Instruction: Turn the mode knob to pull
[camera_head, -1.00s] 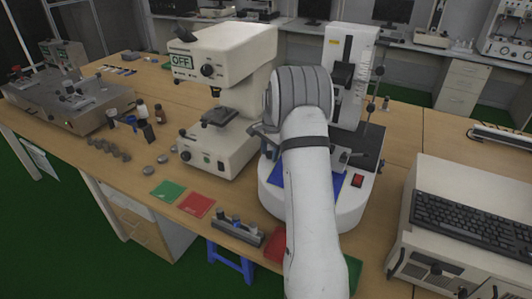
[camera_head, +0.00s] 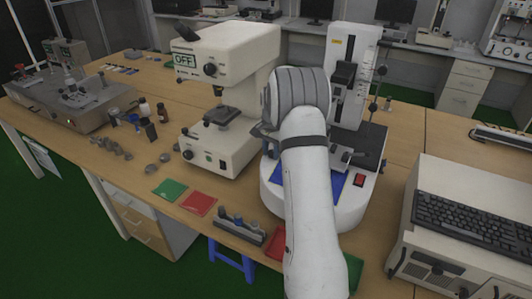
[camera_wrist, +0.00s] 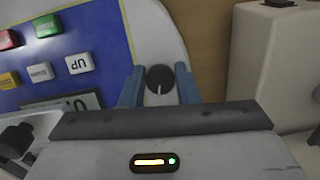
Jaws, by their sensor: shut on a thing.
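The mode knob (camera_wrist: 160,78) is a round black knob with a white pointer line, on the white base of the tester (camera_head: 352,200). In the wrist view the pointer line points down, toward my gripper's body. My gripper (camera_wrist: 158,71) has its two blue fingers on either side of the knob and is shut on it. In the head view my arm hides the knob and most of the gripper. No mode labels can be read around the knob.
A blue panel (camera_wrist: 75,25) with red, green, white and yellow buttons and a display lies left of the knob in the wrist view. A white microscope-like device (camera_head: 225,80) with an OFF sign stands left of the tester. A keyboard (camera_head: 470,225) lies on a white case at right.

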